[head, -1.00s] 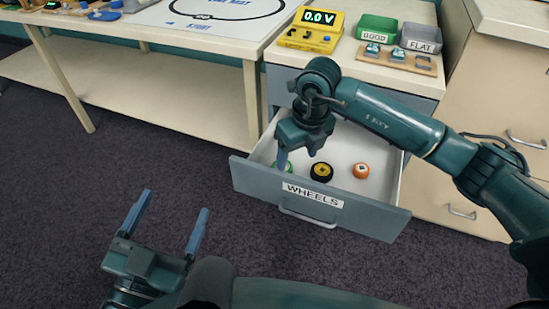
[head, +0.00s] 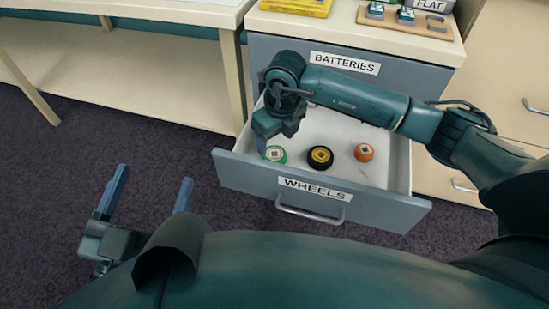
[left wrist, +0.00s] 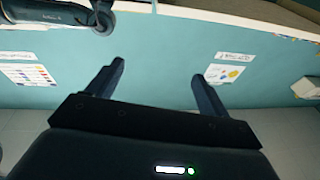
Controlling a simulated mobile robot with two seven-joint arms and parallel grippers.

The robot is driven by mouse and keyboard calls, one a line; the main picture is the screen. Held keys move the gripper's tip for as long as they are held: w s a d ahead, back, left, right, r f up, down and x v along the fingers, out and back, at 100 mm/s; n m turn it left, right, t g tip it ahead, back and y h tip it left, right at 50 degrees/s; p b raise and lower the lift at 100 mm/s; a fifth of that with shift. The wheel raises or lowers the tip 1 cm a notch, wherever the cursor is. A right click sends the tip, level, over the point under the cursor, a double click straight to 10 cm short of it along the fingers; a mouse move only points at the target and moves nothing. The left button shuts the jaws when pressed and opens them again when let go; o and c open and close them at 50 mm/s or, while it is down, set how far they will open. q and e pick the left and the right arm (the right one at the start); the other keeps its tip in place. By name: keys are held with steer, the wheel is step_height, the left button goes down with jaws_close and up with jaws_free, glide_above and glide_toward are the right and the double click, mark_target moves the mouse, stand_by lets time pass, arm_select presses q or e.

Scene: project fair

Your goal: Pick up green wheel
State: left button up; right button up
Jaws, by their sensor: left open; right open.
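The green wheel (head: 275,154) lies in the open drawer labelled WHEELS (head: 245,170), near its left side. My right gripper (head: 265,145) reaches down into the drawer at the green wheel and partly covers it. It is open; I cannot tell whether a finger touches the wheel. My left gripper (head: 150,190) is open and empty, over the floor left of the drawer. Its two fingers (left wrist: 155,85) also show apart with nothing between them in the left wrist view.
A black and yellow wheel (head: 320,158) and an orange wheel (head: 364,152) lie in the same drawer, to the right. The BATTERIES drawer (head: 400,82) above is shut. A yellow meter (head: 297,6) and a wooden board (head: 400,22) stand on top.

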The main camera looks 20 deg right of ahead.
mark_target(275, 151)
step_height(275, 151, down, 4)
steer(key=shift+a+f+b, duration=0.1)
steer(key=shift+a+b, duration=0.05)
steer(key=shift+b, duration=1)
steer(key=shift+w+f, duration=0.1)
steer(key=shift+f, duration=0.45)
arm_select(q)
steer(key=shift+w+r+m+t+h, duration=0.15)
steer(key=shift+w+r+m+h, duration=0.05)
steer(key=shift+r+h, duration=0.25)
steer(key=shift+w+r+m+t+h, duration=0.15)
steer(key=shift+r+m+h, duration=0.05)
steer(key=shift+r+h, duration=0.2)
arm_select(e)
steer(key=shift+r, duration=0.1)
steer(key=c, duration=0.7)
